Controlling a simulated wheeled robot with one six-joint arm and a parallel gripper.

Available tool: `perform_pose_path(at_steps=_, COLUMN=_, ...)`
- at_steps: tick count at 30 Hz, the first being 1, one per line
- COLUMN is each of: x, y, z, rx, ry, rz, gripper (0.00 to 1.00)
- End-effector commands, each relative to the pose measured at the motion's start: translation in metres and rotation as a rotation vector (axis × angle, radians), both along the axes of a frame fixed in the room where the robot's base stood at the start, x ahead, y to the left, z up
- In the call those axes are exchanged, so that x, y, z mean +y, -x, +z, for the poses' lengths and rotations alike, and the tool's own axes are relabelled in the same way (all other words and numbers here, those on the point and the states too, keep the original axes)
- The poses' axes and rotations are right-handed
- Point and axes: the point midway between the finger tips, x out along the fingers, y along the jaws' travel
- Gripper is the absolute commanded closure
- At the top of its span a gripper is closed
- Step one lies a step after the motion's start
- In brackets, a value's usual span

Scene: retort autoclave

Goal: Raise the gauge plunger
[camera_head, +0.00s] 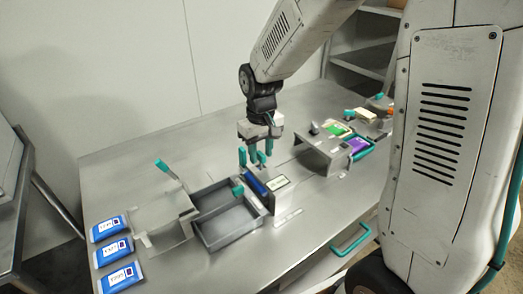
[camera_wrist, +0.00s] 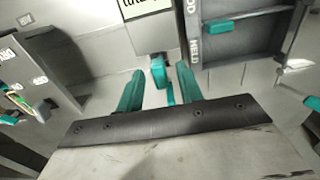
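The likely gauge plunger is a small upright teal piece (camera_wrist: 160,74) in the wrist view. It stands just below a pale panel with a black-framed label (camera_wrist: 148,7). My gripper (camera_wrist: 160,69) has its two teal fingers apart, one on each side of this piece, with a visible gap on both sides. In the head view my gripper (camera_head: 256,154) points down just behind a labelled stand (camera_head: 279,184) with a blue block (camera_head: 257,184). There the plunger is hard to tell from the teal fingertips.
A grey divided tray (camera_head: 208,246) with a teal tab (camera_head: 237,189) is left of the stand. Farther left are a teal lever (camera_head: 166,168) and blue packets (camera_head: 121,277). A grey raised fixture (camera_head: 314,158) with coloured cards is at right.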

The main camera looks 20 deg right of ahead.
Motion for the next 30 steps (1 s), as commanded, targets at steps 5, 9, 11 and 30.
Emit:
perform_pose_path(at_steps=5, x=0.0, y=0.0, z=0.0, rx=0.0, ry=0.0, rz=0.0, gripper=0.72)
perform_pose_path(at_steps=9, x=0.0, y=0.0, z=0.0, rx=0.0, ry=0.0, rz=0.0, gripper=1.0)
perform_pose_path(at_steps=11, x=0.0, y=0.0, z=0.0, rx=0.0, ry=0.0, rz=0.0, gripper=1.0)
perform_pose_path(at_steps=30, x=0.0, y=-0.001, z=0.02, rx=-0.003, ry=-0.001, rz=0.0, gripper=0.64)
